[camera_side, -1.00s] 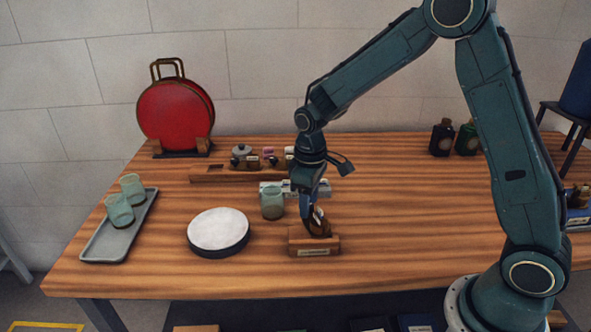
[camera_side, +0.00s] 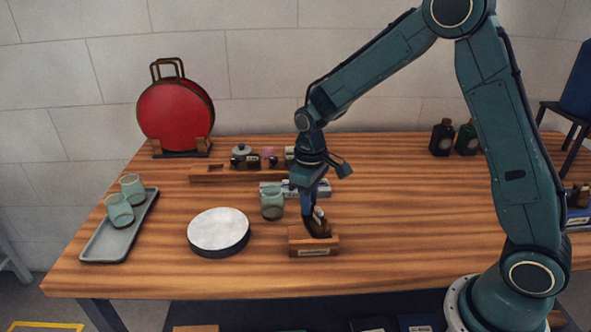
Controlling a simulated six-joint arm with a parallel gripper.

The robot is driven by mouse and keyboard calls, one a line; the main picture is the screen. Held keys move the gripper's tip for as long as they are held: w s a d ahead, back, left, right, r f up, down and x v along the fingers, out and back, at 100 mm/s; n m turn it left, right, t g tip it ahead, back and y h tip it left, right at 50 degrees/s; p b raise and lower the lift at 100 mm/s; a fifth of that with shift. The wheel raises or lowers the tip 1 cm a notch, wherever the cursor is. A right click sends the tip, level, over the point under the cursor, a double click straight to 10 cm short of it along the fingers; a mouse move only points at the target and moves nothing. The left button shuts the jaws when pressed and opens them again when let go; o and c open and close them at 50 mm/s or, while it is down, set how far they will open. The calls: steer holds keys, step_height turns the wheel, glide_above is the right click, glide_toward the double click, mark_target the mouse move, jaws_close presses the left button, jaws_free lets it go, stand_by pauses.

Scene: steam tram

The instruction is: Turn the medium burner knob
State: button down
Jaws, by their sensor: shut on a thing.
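My gripper (camera_side: 316,222) points down at a small wooden block (camera_side: 313,251) with a pale label on its front, near the front middle of the table. Its jaws are shut on a small dark brown piece (camera_side: 319,231) at the top of this block. The fingers partly hide the piece, so its full shape is unclear. I cannot make out a burner or a knob marked medium, and cannot tell whether this piece is the knob.
A round white-topped disc (camera_side: 218,229) and a green glass jar (camera_side: 272,204) stand left of my gripper. A grey tray (camera_side: 104,244) holds two green glasses. A wooden rack (camera_side: 215,174) with small items lies behind.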

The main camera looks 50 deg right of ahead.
steer(key=shift+m, duration=2.2)
steer(key=c, duration=1.2)
jaws_free()
steer(key=shift+c, duration=0.2)
steer(key=shift+r, duration=0.1)
step_height(320, 180, up, 14)
steer(key=shift+f, duration=0.2)
steer(key=shift+s, duration=0.1)
